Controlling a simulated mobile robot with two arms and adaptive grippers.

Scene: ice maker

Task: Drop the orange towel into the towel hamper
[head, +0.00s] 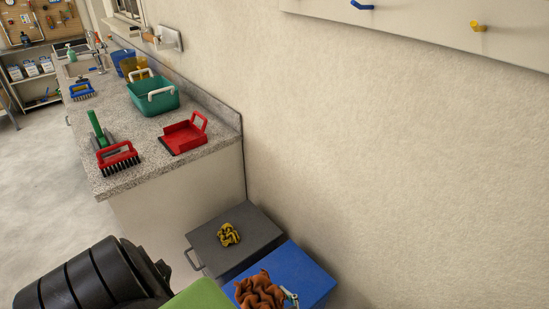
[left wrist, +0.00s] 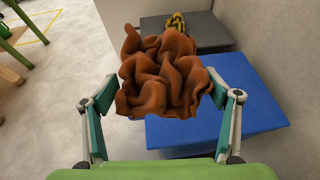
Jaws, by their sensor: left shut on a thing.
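The crumpled orange-brown towel (head: 260,291) is held in my left gripper (left wrist: 163,95). In the left wrist view the towel (left wrist: 160,75) fills the space between the two fingers. In the head view it hangs over a blue box (head: 310,275) at the bottom, close to the wall; its height above the box is hard to tell. The blue box also shows below and right of the towel in the left wrist view (left wrist: 245,110). A dark grey box (head: 215,245) with a side handle stands beside it. Which box is the hamper is not clear. My right gripper is not in view.
A yellow cloth (head: 228,235) lies on the grey box. The granite counter (head: 135,125) holds a red brush (head: 118,158), red dustpan (head: 184,135) and green basket (head: 153,96). The wall (head: 370,150) bounds the right side. Open floor (head: 45,190) lies to the left.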

